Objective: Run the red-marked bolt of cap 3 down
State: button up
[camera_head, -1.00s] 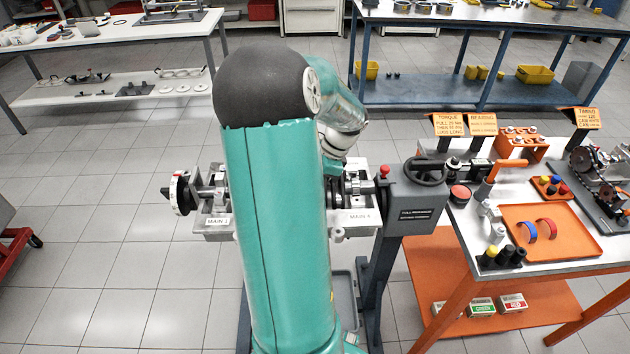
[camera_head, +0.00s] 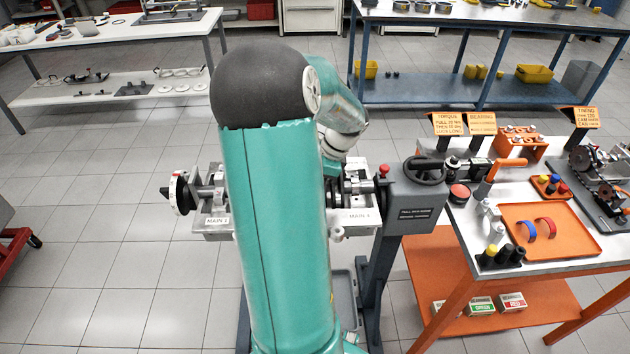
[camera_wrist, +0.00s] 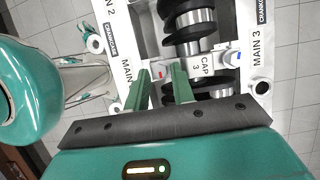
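In the wrist view, my gripper (camera_wrist: 162,80) has its two green fingers apart with a gap between them. Nothing clear shows between the fingertips. Cap 3 (camera_wrist: 203,68) is a light block lettered CAP 3, just right of the fingers, beside the dark and shiny crankshaft (camera_wrist: 196,20). Small red and blue marks show near the fingertips; I cannot make out the red-marked bolt itself. In the head view, my arm covers the middle of the engine block (camera_head: 350,222) and hides my gripper and cap 3.
A grey stand with a black handwheel (camera_head: 425,170) and a red knob adjoins the block at right. Right of it, a bench holds an orange-handled tool (camera_head: 508,163), an orange tray (camera_head: 575,240) with red and blue shells, and signs. Open floor lies to the left.

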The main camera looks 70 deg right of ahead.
jog(key=v, duration=1.4)
jog(key=w+a+r+n, duration=0.2)
jog(key=w+a+n, duration=0.5)
jog(key=a, duration=0.4)
jog(key=w+a+r+n, duration=0.2)
jog(key=w+a+n, duration=0.55)
jog(key=a, duration=0.35)
jog(key=s+a+n+t+h, duration=0.1)
jog(key=a+n+h, duration=0.1)
jog(key=a+n, duration=1.4)
jog(key=a, duration=0.8)
jog(key=shift+s+a+r+t, duration=0.2)
jog(key=shift+s+t, duration=0.1)
jog(key=shift+s, duration=0.1)
